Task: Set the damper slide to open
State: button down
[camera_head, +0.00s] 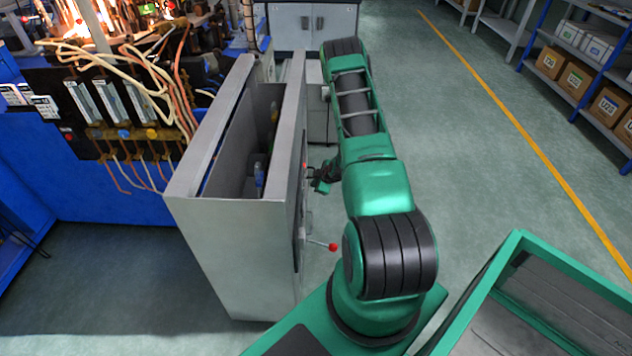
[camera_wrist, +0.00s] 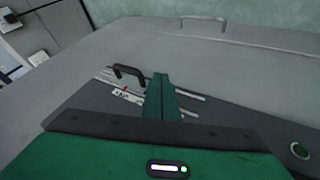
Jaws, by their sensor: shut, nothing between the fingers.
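The damper slide appears in the wrist view as a black bar handle (camera_wrist: 130,70) over pale slots in a dark panel (camera_wrist: 228,128). A small red mark and a white label lie just below the handle; the lettering is too small to read. My gripper (camera_wrist: 160,78) is shut and empty, its fingertips just right of the handle; whether they touch it I cannot tell. In the head view my gripper (camera_head: 322,186) is at the right face of the grey cabinet (camera_head: 240,245). The slide itself is not clear there.
A red-knobbed lever (camera_head: 333,247) sticks out low on the cabinet's right face. A round button (camera_wrist: 299,150) sits at the panel's lower right. A pale bar handle (camera_wrist: 204,20) is on the grey surface beyond. A green-framed bin (camera_head: 500,270) stands at right. Open floor lies behind.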

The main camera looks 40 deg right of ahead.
jog(key=a+v, duration=0.1)
jog(key=v, duration=0.9)
jog(key=shift+s, duration=0.25)
jog(key=shift+a, duration=0.15)
jog(key=s+a+r+m+g, duration=0.1)
jog(key=s+a+r, duration=0.15)
jog(key=r, duration=0.55)
jog(key=s+a+r+m+g+y, duration=0.15)
jog(key=a+r, duration=0.25)
jog(key=r, duration=0.4)
jog(key=s+a+r+m+g, duration=0.1)
jog(key=a+r+m, duration=0.15)
jog(key=r, duration=0.65)
jog(key=s+a+r+m+g, duration=0.2)
jog(key=s+a+r+m, duration=0.2)
jog(key=s, duration=0.8)
jog(key=s+a+r+m+g, duration=0.2)
jog(key=s+a+r+m, duration=0.2)
jog(key=s+a+r, duration=0.4)
jog(key=s+r, duration=0.4)
jog(key=s, duration=0.1)
jog(key=shift+s+a+r, duration=0.1)
jog(key=shift+a, duration=0.1)
